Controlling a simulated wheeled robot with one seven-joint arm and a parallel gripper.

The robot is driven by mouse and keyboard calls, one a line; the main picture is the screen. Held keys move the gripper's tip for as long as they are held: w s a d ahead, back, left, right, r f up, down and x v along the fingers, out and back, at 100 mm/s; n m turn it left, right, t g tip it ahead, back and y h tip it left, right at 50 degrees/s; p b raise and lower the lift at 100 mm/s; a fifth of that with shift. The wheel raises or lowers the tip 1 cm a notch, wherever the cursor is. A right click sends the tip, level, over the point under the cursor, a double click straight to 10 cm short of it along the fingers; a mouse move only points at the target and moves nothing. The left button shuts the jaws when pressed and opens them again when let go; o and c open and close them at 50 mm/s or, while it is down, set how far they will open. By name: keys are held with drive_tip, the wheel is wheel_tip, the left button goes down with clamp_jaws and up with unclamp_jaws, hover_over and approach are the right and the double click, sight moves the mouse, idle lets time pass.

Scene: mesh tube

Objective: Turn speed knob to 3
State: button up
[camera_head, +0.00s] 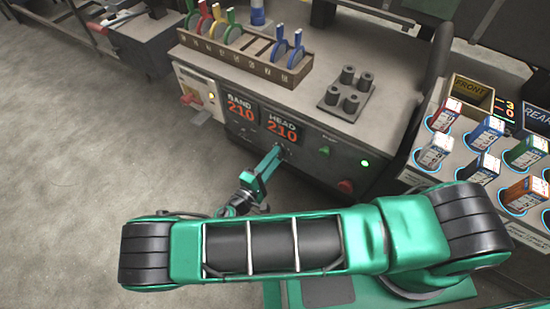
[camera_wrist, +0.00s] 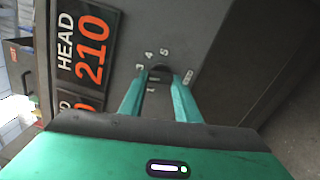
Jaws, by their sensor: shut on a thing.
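The speed knob (camera_wrist: 161,71) is a small dark round knob on the grey front panel, with white numbers around it. The numbers 3, 4 and 5 are readable in the wrist view, with 3 on the left side of the dial; other marks are too small to read surely. My gripper (camera_wrist: 158,79) is shut on the knob, one teal finger at each side. In the head view my gripper (camera_head: 279,151) reaches the panel just below the HEAD display and covers the knob. Which number the knob points to cannot be made out.
The BAND display (camera_head: 240,107) and the HEAD display (camera_head: 282,126) both read 210. A green knob (camera_head: 324,150), a red knob (camera_head: 345,186) and a lit green lamp (camera_head: 365,163) are to the right on the panel. A tool rack (camera_head: 240,66) stands on top.

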drive_tip(key=shift+s+f+m, duration=0.1)
drive_tip(key=shift+s+m, duration=0.05)
drive_tip(key=shift+m, duration=0.85)
drive_tip(key=o, duration=0.9)
drive_tip(key=shift+o, duration=0.7)
drive_tip(key=v, duration=1)
drive_tip(key=shift+s+a, duration=0.25)
